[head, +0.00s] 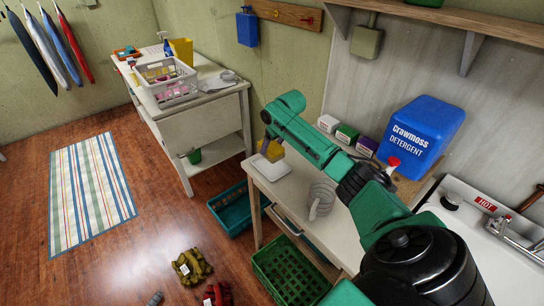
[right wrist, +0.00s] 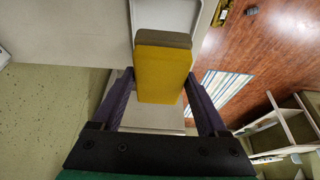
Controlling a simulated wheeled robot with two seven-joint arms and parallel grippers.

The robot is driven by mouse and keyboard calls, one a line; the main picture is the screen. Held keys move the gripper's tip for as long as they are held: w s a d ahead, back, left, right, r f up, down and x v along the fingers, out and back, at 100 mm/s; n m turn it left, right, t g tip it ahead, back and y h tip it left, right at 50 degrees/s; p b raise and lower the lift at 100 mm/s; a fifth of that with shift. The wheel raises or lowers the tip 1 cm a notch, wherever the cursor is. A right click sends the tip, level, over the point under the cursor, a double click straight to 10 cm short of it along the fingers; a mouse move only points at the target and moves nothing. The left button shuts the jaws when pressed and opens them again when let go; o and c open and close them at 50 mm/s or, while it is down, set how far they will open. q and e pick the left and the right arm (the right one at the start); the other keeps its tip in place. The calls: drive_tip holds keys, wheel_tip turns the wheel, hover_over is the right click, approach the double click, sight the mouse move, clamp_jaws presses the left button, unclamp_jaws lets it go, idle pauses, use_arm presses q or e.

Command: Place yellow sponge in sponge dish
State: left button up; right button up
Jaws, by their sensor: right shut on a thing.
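My right gripper (head: 270,142) reaches in from the right over the near table's far left corner. It is shut on the yellow sponge (head: 274,153), which also shows between the two fingers in the right wrist view (right wrist: 162,72). The sponge has a dull brownish layer along one face. The white sponge dish (head: 269,170) lies on the table corner just below the sponge. In the right wrist view a pale rimmed shape that looks like the dish (right wrist: 178,14) shows beyond the sponge. I cannot tell whether sponge and dish touch. My left gripper is not in view.
A grey mug (head: 321,200) stands on the near table (head: 288,199). Several small boxes (head: 346,134) and a blue detergent jug (head: 425,135) stand behind my arm. A green crate (head: 290,272) and a teal crate (head: 233,210) are on the floor.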

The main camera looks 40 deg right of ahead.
sight(276, 149)
wheel_tip(276, 149, down, 6)
drive_tip(key=shift+f, duration=0.2)
drive_tip(key=o, duration=1.1)
drive_tip(key=shift+r, duration=0.15)
drive_tip(key=v, duration=1.2)
